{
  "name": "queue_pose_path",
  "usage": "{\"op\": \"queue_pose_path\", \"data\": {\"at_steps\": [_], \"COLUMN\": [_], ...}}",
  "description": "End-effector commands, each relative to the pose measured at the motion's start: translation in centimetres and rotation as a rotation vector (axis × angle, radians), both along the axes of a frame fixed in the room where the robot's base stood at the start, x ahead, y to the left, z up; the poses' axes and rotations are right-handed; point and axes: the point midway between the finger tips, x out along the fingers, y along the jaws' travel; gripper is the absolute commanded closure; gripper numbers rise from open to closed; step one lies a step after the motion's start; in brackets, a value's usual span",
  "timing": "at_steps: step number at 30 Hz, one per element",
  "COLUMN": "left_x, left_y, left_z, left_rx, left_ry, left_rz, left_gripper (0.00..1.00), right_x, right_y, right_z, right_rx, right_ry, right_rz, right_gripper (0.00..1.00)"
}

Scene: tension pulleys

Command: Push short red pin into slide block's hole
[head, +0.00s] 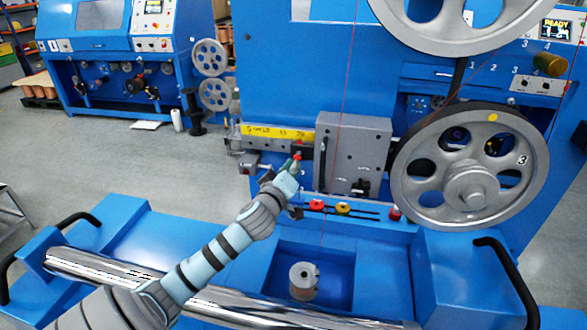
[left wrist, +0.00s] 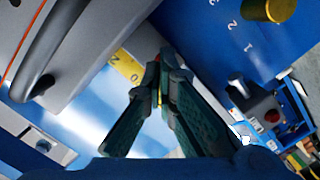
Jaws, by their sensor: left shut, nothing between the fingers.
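My left gripper (head: 295,165) reaches up to the front of the rail with the yellow scale (head: 262,132). Its fingers are shut with nothing held between them; in the left wrist view the dark green fingers (left wrist: 163,72) come together at the tips. A small red pin (head: 297,156) shows right at the fingertips, in front of a dark block (head: 304,148) that looks like the slide block. I cannot tell whether the fingertips touch the pin or how deep it sits. The hole is hidden. My right gripper is not in view.
A grey housing (head: 352,155) stands just right of the fingertips, with a large spoked pulley (head: 408,170) beyond it. Red (head: 316,204) and yellow (head: 342,208) knobs sit on the ledge below. A grey spool (head: 303,280) stands in the blue recess in front.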

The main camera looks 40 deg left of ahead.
Motion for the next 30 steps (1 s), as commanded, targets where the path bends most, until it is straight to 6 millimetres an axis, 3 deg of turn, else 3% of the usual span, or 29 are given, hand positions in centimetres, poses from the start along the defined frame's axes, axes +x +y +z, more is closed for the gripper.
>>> {"op": "queue_pose_path", "data": {"at_steps": [30], "left_x": [1.2], "left_y": [0.7], "left_z": [0.0], "left_rx": [0.001], "left_ry": [0.001], "left_rz": [0.001], "left_gripper": [1.0], "right_x": [0.0], "right_y": [0.0], "right_z": [-0.1], "right_rx": [0.0], "right_ry": [0.0], "right_rz": [0.0], "right_gripper": [0.39]}}
